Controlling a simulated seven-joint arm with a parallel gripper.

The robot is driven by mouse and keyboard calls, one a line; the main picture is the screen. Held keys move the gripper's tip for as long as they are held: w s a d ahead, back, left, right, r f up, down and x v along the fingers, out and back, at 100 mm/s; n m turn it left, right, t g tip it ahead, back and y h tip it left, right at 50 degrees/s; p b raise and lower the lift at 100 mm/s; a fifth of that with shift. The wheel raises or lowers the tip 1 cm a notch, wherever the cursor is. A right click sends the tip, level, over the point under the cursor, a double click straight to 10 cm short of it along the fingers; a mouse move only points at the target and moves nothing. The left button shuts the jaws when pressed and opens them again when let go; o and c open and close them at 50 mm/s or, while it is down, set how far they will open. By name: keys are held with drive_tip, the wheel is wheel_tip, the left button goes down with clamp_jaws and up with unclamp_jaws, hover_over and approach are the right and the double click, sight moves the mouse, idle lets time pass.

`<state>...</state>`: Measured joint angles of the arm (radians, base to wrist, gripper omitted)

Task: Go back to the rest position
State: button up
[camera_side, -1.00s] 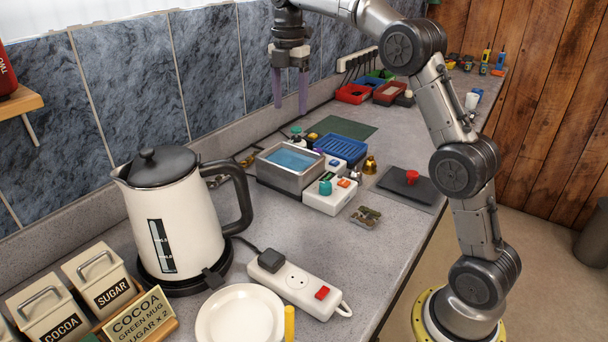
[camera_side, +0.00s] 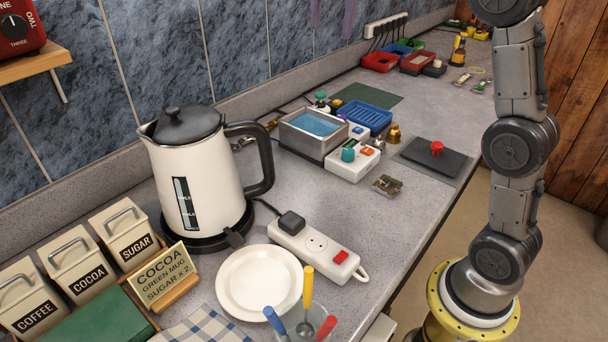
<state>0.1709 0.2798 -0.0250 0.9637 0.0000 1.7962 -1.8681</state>
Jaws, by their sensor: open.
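Only the two purple fingertips of my gripper (camera_side: 332,16) show, at the top edge of the side view, in front of the blue tiled wall. They are apart, with nothing visible between them. The rest of my gripper is cut off by the top of the picture. The tips are high above the counter (camera_side: 385,235), clear of everything on it.
A white kettle (camera_side: 214,170) stands on its base at left. A metal water bath (camera_side: 305,142), a white control box (camera_side: 350,168) and a power strip (camera_side: 312,250) occupy the middle. A plate (camera_side: 258,282) and a cup of colored-handled utensils (camera_side: 308,325) are in front.

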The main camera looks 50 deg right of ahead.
drive_tip(key=s+a+f+m+t, duration=0.1)
drive_tip(key=s+a+f+m, duration=0.15)
drive_tip(key=s, duration=0.65)
drive_tip(key=s+a+f+m+t, duration=0.1)
drive_tip(key=s+a+m, duration=0.2)
drive_tip(key=s, duration=0.5)
drive_tip(key=s+f+m+t, duration=0.1)
drive_tip(key=s+f+m, duration=0.2)
drive_tip(key=f+m, duration=0.4)
drive_tip(key=s+a+f+m+t, duration=0.1)
drive_tip(key=s+f+m, duration=0.3)
drive_tip(key=f+m, duration=0.3)
drive_tip(key=shift+s+a+f, duration=0.3)
drive_tip(key=shift+f, duration=0.25)
drive_tip(key=shift+c, duration=0.3)
